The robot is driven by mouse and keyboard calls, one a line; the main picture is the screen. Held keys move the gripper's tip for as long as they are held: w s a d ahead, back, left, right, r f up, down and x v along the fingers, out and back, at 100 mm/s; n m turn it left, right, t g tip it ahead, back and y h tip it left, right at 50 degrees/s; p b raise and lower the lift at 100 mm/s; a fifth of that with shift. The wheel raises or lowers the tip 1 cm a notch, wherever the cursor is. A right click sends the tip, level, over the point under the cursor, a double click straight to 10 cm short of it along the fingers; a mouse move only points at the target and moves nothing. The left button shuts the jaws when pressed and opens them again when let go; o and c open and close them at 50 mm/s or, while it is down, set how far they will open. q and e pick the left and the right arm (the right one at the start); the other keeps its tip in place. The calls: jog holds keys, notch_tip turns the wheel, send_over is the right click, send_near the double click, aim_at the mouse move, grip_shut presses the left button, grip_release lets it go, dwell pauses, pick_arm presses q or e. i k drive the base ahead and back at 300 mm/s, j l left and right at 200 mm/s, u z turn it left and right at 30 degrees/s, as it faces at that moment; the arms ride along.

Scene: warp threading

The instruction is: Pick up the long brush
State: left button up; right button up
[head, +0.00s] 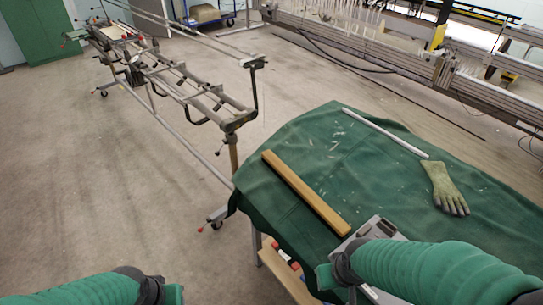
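A long, straight wooden bar (305,193), which looks like the long brush, lies diagonally on the green cloth of the table (290,225). Its bristles cannot be made out. Its near end lies close to a grey box-like object. My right gripper (333,276) is at the bottom, just below the bar's near end and apart from it. My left gripper (168,292) is low at the bottom left, away from the table. The fingers of both are not clear, so their opening cannot be told.
A thin pale rod (385,132) and a grey-green glove (444,188) lie on the cloth. The grey box-like object (372,230) is partly behind my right arm. A metal frame on wheels (180,85) stands left of the table. A long machine (400,60) runs behind.

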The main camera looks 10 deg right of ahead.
aim_at(334, 223)
jog(key=i+j+z, duration=0.55)
jog(key=i+j, duration=0.15)
jog(key=i+j+z, duration=0.6)
jog(key=j, duration=0.45)
jog(key=z, duration=1.9)
jog(key=i+j, duration=0.05)
jog(key=j, duration=0.05)
